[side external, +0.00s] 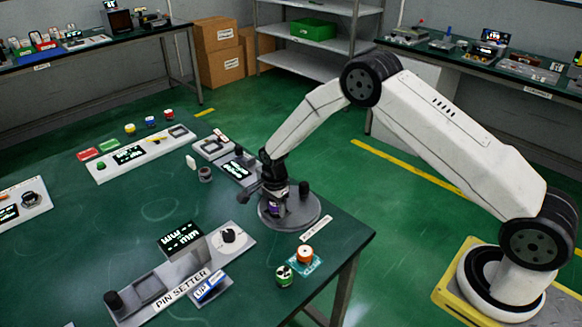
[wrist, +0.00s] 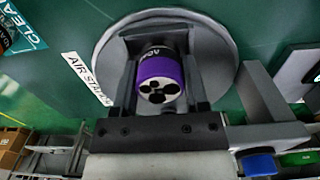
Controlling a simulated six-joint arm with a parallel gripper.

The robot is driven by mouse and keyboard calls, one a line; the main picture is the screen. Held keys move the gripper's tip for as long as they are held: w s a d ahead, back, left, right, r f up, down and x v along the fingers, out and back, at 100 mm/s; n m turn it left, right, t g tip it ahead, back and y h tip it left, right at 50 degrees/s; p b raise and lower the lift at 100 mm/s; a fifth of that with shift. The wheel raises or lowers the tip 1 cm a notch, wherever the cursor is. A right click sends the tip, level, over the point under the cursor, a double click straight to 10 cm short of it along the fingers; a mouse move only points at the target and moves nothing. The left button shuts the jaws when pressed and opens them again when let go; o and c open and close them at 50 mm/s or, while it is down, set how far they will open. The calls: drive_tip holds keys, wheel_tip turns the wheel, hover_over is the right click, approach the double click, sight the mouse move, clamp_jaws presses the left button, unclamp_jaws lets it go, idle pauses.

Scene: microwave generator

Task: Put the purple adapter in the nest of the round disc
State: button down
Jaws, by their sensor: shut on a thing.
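The purple adapter (wrist: 161,72) is between the two fingers of my gripper (wrist: 158,48) in the wrist view. It has a purple band, a black part marked with white letters, and a pale end face with several dark holes facing the camera. In the side external view my gripper (side external: 276,207) is shut on the adapter, whose purple shows low between the fingers. The round disc (side external: 307,213) is a grey plate directly under my gripper; it also shows in the wrist view (wrist: 112,52). Its nest is hidden, and I cannot tell whether the adapter touches the disc.
A dark upright post (side external: 304,188) stands on the disc's right side. A white label (side external: 316,229) lies in front of it. The pin setter (side external: 183,278) is front left.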

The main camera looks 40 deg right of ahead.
drive_tip(key=shift+f, duration=0.25)
drive_tip(key=shift+s+f, duration=0.15)
drive_tip(key=shift+f, duration=0.25)
drive_tip(key=shift+c, duration=0.5)
unclamp_jaws()
drive_tip(key=shift+s+d, duration=0.1)
wheel_tip(320, 180, up, 14)
drive_tip(key=shift+w+f, duration=0.25)
idle(0.3)
drive_tip(key=s+r+n+t, duration=0.1)
drive_tip(key=s+r+n, duration=0.2)
drive_tip(key=s+n, duration=0.6)
drive_tip(key=s+d+r+n+t, duration=0.1)
drive_tip(key=s+r+n, duration=0.2)
drive_tip(key=s+n, duration=0.6)
drive_tip(key=s, duration=0.6)
drive_tip(key=shift+s+t, duration=0.2)
drive_tip(key=shift+t, duration=0.1)
